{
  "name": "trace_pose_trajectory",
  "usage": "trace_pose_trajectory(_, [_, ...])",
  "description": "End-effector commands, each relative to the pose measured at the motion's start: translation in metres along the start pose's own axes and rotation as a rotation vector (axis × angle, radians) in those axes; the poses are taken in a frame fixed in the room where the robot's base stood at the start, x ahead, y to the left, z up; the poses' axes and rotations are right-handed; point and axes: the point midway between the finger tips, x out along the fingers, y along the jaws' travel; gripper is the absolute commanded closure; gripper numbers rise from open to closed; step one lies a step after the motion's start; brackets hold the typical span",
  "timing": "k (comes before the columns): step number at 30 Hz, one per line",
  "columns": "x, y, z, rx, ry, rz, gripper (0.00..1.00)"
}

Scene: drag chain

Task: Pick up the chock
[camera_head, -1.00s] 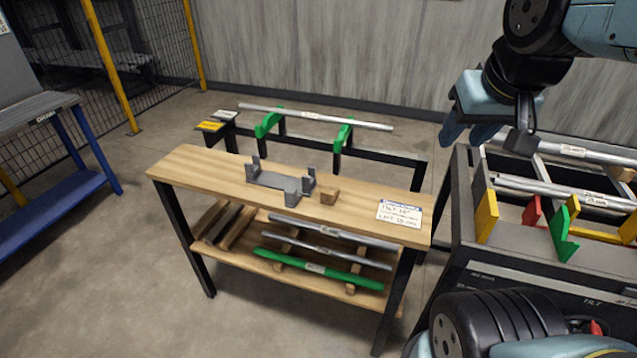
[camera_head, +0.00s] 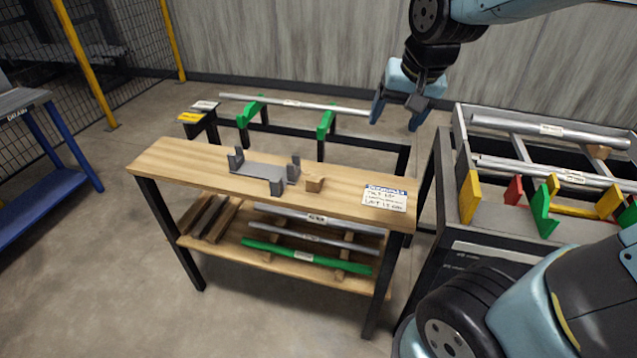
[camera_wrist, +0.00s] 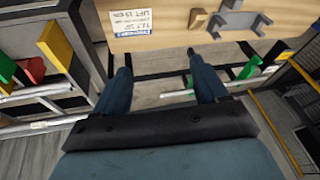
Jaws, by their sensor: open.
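A small wooden block (camera_head: 314,184), which looks like the chock, sits on the wooden bench top (camera_head: 180,160), just right of a grey bracket (camera_head: 262,172). It also shows in the wrist view (camera_wrist: 198,18), beyond my right-hand finger. My gripper (camera_head: 397,112) is open and empty. It is in the air behind the bench, above and to the right of the block, well apart from it. Both fingers show in the wrist view (camera_wrist: 161,75) with floor between them. Another small wooden piece (camera_head: 598,152) lies under a bar on the right cart, partly hidden.
A white label (camera_head: 385,198) lies on the bench's right end. Behind the bench, a metal bar (camera_head: 290,103) rests on green supports. The lower shelf (camera_head: 215,247) holds several bars. A cart (camera_head: 465,150) with bars and coloured brackets stands at right.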

Motion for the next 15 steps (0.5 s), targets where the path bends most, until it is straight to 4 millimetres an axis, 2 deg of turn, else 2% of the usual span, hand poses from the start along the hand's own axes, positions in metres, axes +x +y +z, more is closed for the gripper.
trace_pose_trajectory(1, [0.013,-0.009,-0.004,0.006,-0.017,0.004,0.28])
trace_pose_trajectory(7, [0.058,-0.036,-0.017,0.06,-0.052,0.037,0.28])
trace_pose_trajectory(15, [0.117,-0.076,-0.024,0.109,-0.056,0.109,0.28])
